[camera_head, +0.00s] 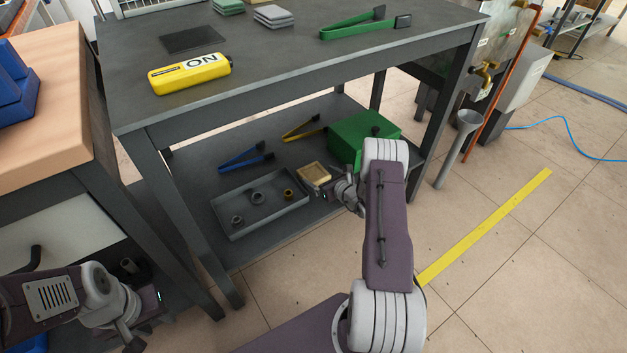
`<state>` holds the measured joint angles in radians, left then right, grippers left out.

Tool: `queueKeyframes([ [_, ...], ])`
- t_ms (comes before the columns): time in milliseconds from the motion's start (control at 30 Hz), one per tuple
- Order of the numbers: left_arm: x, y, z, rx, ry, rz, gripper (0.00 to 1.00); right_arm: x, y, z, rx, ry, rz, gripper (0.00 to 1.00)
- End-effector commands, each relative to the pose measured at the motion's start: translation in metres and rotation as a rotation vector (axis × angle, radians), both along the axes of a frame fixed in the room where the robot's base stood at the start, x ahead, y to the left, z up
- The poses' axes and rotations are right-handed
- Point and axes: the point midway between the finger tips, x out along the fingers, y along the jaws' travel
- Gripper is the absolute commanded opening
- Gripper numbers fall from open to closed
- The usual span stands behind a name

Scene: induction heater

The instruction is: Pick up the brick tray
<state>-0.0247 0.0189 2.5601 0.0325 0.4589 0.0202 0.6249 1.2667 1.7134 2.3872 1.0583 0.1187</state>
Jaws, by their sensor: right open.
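The brick tray appears to be the small tan, shallow, square-rimmed block (314,173) on the lower shelf of the dark grey table. My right gripper (328,190) reaches in under the tabletop and is open, right at the near right side of the tan block. I cannot tell whether its fingers touch the block. My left gripper (145,318) is low at the bottom left, away from the block; its fingers are too unclear to tell their state.
The grey tray holds small metal cups (257,198). Blue tongs (246,157), yellow tongs (303,130) and a green box (358,135) share the shelf. The tabletop edge (330,75) overhangs it.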

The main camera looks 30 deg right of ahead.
Motion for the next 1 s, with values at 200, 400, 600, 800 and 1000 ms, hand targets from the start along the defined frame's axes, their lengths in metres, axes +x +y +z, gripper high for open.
queueKeyframes([
  [200, 0.000, 0.000, -0.029, 0.000, 0.000, 0.000, 0.36, 0.021, 0.001, -0.019, -0.001, -0.003, 0.002, 0.93],
  [400, 0.000, 0.000, -0.045, 0.000, 0.000, 0.000, 0.36, 0.047, 0.003, -0.025, 0.000, -0.001, 0.002, 0.93],
  [600, 0.000, 0.000, -0.043, 0.000, 0.000, 0.000, 0.36, 0.049, 0.003, -0.022, 0.001, 0.001, 0.001, 0.93],
  [800, 0.000, 0.000, -0.042, 0.000, 0.000, 0.000, 0.36, 0.048, 0.003, -0.022, 0.000, 0.001, 0.001, 0.48],
  [1000, 0.000, 0.000, -0.042, 0.000, 0.000, 0.000, 0.36, 0.049, 0.003, -0.022, 0.000, -0.001, 0.001, 0.35],
])
